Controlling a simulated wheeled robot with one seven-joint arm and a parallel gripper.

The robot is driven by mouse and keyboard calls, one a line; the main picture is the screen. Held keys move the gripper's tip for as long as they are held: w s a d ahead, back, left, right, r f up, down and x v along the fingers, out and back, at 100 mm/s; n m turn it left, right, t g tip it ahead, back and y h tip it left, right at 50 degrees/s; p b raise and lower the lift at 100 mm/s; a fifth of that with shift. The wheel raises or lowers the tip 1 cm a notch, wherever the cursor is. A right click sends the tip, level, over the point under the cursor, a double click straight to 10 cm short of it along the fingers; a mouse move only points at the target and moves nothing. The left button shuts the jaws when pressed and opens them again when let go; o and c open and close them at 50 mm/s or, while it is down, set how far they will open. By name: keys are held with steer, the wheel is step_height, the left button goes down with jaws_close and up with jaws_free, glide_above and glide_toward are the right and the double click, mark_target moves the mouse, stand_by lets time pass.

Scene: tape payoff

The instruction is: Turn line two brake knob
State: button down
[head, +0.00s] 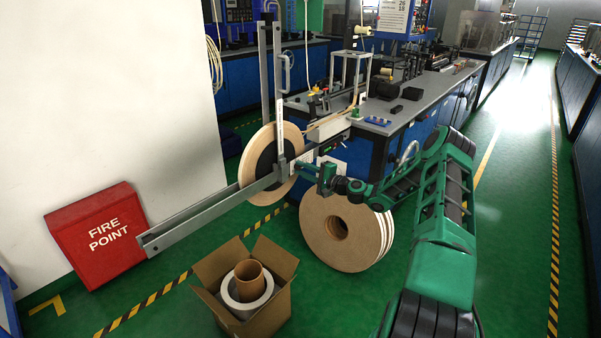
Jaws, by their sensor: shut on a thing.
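My gripper (311,171) is at the end of my green arm, which reaches in from the right. It is shut on a small part beside the payoff frame, at the place of the brake knob. The knob itself is hidden by the jaws, so its turn angle cannot be told. The payoff's grey metal bar (215,212) runs just left of the gripper. A tan tape reel (256,166) with a dark hub is mounted on the frame behind it. White label plates (331,165) show close around the gripper.
Large tan reels (333,226) stand on the floor below my gripper and forearm. An open cardboard box (213,275) holds a white roll and brown core. A red fire point box (97,234) is at left. A machine bench (431,85) stands behind. Green floor at right is clear.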

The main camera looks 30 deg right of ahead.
steer(key=m, duration=0.4)
steer(key=shift+d+f+m, duration=0.15)
steer(key=shift+d+m, duration=0.2)
steer(key=shift+m, duration=0.05)
steer(key=shift+f, duration=0.1)
steer(key=c, duration=1.5)
jaws_free()
steer(key=shift+c, duration=0.2)
steer(key=shift+a, duration=0.15)
steer(key=v, duration=1)
steer(key=shift+s+d, duration=0.2)
steer(key=shift+s, duration=0.1)
